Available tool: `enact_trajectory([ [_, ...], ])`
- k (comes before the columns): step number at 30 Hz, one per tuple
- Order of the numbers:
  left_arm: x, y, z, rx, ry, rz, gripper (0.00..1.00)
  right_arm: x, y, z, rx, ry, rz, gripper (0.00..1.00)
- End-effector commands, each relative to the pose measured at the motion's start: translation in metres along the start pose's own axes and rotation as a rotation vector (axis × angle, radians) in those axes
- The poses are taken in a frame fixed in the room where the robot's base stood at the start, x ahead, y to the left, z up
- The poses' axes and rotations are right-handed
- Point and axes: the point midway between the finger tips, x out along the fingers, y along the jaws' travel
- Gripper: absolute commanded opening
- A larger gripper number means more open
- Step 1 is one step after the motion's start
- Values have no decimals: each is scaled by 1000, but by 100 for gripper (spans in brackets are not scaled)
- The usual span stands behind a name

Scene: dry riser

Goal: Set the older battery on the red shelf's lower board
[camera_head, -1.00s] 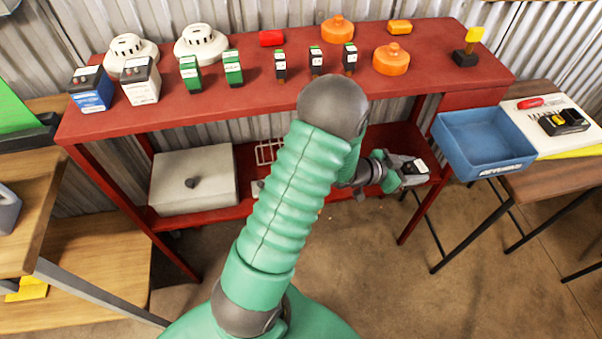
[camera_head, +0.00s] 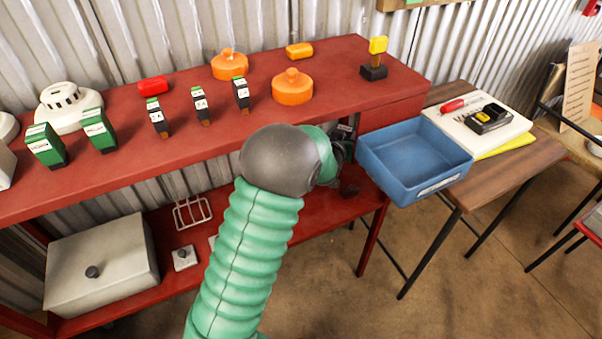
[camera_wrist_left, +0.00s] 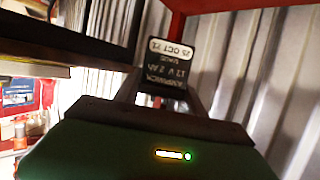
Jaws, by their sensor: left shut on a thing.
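My left gripper (camera_wrist_left: 165,95) is shut on a black battery (camera_wrist_left: 168,68) whose label shows upside down and reads about "25 OCT 21" and "12 V 8 Ah". In the head view the left gripper (camera_head: 345,150) is mostly hidden behind my own grey and green arm, beside the blue bin. The held battery barely shows there. The red shelf (camera_head: 330,95) has a lower board (camera_head: 335,212) with bare red surface right of my arm. The gripper appears between the upper and lower boards near the right end; its exact height is unclear. My right gripper is not in view.
The blue bin (camera_head: 415,160) stands close right of the gripper. On the lower board, a grey lidded box (camera_head: 100,265), a small white piece (camera_head: 185,258) and a wire rack (camera_head: 192,212) stand left. The upper board carries smoke detectors, green and black modules and orange domes (camera_head: 292,86).

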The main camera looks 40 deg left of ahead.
Motion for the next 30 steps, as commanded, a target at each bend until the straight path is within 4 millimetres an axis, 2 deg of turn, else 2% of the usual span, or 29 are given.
enact_trajectory([
  [1, 5, -1, 12, 0, 0, -1, 0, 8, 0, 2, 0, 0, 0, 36],
  [4, 13, -1, 32, 1, 0, -1, 0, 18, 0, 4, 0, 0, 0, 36],
  [8, 18, -1, 48, 0, 3, 0, 0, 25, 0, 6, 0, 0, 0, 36],
  [14, 31, 0, 82, 1, 2, 0, 0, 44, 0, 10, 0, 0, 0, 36],
  [24, 32, 0, 87, 0, 3, 1, 0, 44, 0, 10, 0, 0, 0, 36],
  [25, 32, 0, 89, 0, -2, 1, 51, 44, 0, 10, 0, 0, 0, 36],
  [29, 32, 0, 89, 1, -2, 1, 68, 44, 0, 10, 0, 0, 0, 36],
  [30, 32, 0, 89, 1, -2, 1, 69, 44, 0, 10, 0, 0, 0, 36],
])
